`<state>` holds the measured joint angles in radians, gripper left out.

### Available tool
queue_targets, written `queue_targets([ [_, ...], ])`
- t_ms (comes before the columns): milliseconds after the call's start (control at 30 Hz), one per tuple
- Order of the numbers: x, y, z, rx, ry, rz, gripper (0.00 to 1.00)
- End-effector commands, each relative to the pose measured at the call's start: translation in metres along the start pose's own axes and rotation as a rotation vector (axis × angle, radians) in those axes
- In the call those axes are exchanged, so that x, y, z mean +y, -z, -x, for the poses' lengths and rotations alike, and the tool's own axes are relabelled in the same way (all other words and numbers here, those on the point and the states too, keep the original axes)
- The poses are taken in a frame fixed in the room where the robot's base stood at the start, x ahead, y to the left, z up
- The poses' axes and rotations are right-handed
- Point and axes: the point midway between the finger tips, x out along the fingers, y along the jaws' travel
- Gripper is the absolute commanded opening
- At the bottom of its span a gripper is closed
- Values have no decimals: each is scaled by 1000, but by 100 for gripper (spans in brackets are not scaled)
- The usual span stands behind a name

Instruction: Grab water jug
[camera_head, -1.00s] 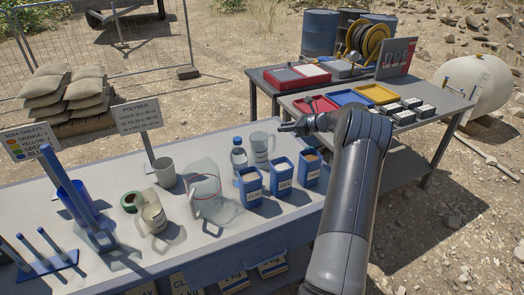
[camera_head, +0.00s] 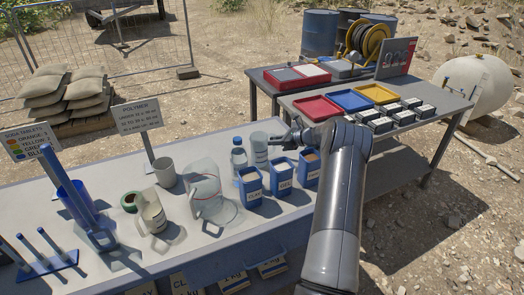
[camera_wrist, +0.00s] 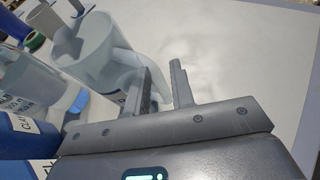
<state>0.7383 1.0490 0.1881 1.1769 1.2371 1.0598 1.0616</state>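The water jug (camera_head: 259,152) is a clear, pale jug standing upright near the table's far right part, behind the blue tubs. In the wrist view the jug (camera_wrist: 92,45) is large at the upper left, with its handle towards my gripper. My gripper (camera_wrist: 160,80) is open, its two fingers apart. The pale handle shows between and behind the fingers; I cannot tell whether they touch it. In the head view my gripper (camera_head: 284,140) is just right of the jug, above the table.
Blue tubs (camera_head: 251,187) stand close in front of the jug, and a water bottle (camera_head: 239,160) is beside it on the left. A larger clear pitcher (camera_head: 205,190) and a beige jug (camera_head: 153,212) stand further left. A second table (camera_head: 435,122) holds coloured trays.

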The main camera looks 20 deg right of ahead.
Motion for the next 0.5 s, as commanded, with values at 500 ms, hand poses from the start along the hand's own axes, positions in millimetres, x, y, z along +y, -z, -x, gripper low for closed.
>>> queue_targets([
  [500,0,0,0,0,-1,0,0],
])
